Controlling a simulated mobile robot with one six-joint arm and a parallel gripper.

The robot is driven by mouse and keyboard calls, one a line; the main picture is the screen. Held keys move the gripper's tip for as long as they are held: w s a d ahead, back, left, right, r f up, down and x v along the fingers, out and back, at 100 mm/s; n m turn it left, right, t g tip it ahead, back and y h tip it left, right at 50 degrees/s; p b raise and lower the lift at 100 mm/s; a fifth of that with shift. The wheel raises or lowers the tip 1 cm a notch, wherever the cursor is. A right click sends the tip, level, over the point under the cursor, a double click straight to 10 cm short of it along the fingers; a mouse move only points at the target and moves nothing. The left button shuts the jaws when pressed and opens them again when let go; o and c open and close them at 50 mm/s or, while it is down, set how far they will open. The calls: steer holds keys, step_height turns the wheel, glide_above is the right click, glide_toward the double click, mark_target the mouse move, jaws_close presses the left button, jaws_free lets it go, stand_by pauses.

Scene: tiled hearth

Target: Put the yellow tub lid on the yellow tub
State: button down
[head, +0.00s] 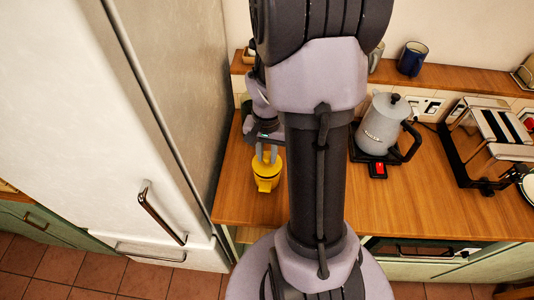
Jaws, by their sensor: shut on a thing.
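The yellow tub (266,185) stands on the wooden counter at the left, close to the tall fridge. The yellow tub lid (265,168) shows as the upper part of the yellow shape, right above the tub. My gripper (267,160) points down and is shut on the lid. Lid and tub overlap in this view, and I cannot tell whether the lid rests on the rim or is held just above it. My arm hides the counter to the right of the tub.
The white fridge (160,100) rises on the left. A grey kettle (383,125) stands on its base right of my arm, with a toaster (490,135) farther right. A blue mug (412,58) stands on the back ledge. The front counter (420,205) is clear.

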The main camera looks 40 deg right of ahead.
steer(key=shift+f, duration=0.1)
stand_by(0.3)
steer(key=shift+f+b, duration=0.35)
steer(key=shift+b, duration=0.05)
steer(key=shift+f+b, duration=0.6)
steer(key=c, duration=1.1)
jaws_free()
steer(key=shift+r, duration=0.2)
steer(key=shift+r+p, duration=1.8)
steer(key=shift+r, duration=0.2)
steer(key=shift+r, duration=0.15)
